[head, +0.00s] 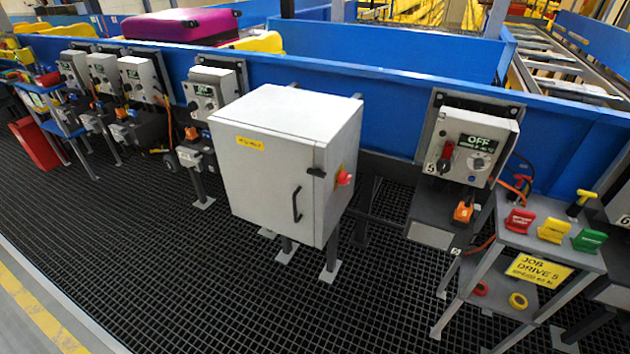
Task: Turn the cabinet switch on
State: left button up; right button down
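A closed white cabinet (265,175) stands on legs in the middle of the head view, with a black door handle and a small yellow label. A red rotary switch (344,178) on a yellow backing sticks out from the cabinet's right side. Its exact turn position is too small to tell. Neither of my grippers shows in this view.
Right of the cabinet is a grey control box (468,147) marked 5, its display reading OFF. A grey stand (520,240) with red, yellow and green tags is at the right. Similar boxes line the blue conveyor wall (390,105). Dark grid floor (170,270) in front is clear.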

aim_at(344, 178)
jog(key=i+l, duration=0.25)
jog(key=l, duration=0.25)
jog(key=i+l+z, duration=0.15)
jog(key=l, duration=0.3)
jog(key=i+l, duration=0.35)
jog(key=i+l+z, duration=0.1)
jog(key=i+l, duration=0.15)
jog(key=l, duration=0.3)
